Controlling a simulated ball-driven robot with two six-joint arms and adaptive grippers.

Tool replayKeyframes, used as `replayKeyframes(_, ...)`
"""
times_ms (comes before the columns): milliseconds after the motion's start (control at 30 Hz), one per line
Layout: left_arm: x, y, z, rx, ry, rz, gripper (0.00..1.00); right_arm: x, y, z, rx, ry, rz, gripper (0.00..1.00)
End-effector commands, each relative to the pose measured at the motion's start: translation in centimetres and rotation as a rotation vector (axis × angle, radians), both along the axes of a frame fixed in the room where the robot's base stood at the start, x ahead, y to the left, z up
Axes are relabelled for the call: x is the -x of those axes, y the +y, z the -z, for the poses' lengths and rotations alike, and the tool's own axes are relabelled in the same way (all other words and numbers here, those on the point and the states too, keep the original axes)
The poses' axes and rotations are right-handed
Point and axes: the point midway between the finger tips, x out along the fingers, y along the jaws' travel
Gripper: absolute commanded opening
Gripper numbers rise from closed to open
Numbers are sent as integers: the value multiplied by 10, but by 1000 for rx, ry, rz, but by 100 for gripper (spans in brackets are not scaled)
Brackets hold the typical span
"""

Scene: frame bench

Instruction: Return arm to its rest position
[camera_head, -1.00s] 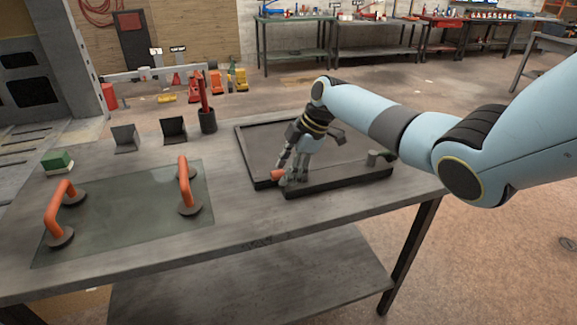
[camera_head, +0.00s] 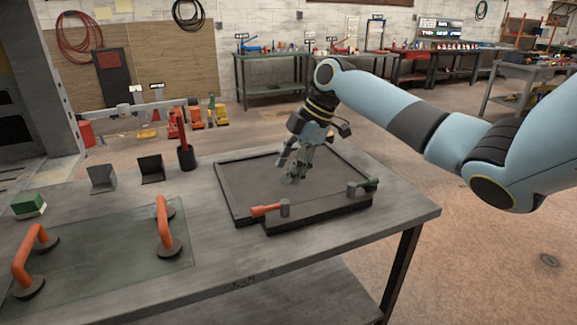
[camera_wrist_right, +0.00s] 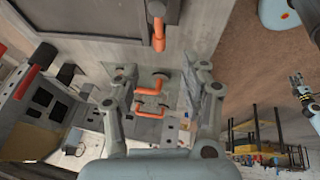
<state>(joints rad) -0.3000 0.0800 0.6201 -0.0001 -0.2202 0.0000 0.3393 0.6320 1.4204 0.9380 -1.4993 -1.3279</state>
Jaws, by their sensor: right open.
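My right arm comes in from the right in the head view. Its right gripper (camera_head: 296,166) hangs above the dark frame (camera_head: 228,192), fingers pointing down, apart and empty. The right wrist view shows the same gripper (camera_wrist_right: 165,88) with its two fingers spread and nothing between them. An orange-handled clamp (camera_head: 266,210) sits at the front edge of the frame, below and left of the gripper; an orange handle also shows in the right wrist view (camera_wrist_right: 158,36). My left gripper is not in view.
A glass pane (camera_head: 110,262) with two orange suction handles (camera_head: 165,228) lies at the left of the bench (camera_head: 300,250). A green block (camera_head: 28,203), two dark angled holders (camera_head: 152,170) and a dark cup (camera_head: 186,158) stand behind it. The bench's right front is clear.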

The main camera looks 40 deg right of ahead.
Motion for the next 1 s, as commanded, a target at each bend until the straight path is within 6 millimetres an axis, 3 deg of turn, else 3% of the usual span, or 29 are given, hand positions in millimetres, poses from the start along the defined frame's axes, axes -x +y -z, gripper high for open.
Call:
replayKeyframes(367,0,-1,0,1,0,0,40,0,1,1,0,2,1,45)
replayKeyframes(467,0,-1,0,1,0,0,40,10,13,13,6,25,20,45)
replayKeyframes(567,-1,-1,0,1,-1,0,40,41,44,41,24,79,88,45)
replayKeyframes(700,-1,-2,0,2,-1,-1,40,112,103,77,53,149,302,45)
replayKeyframes(800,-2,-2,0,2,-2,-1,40,154,127,81,53,164,468,45)
replayKeyframes(1000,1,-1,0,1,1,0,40,212,151,70,29,162,744,45)
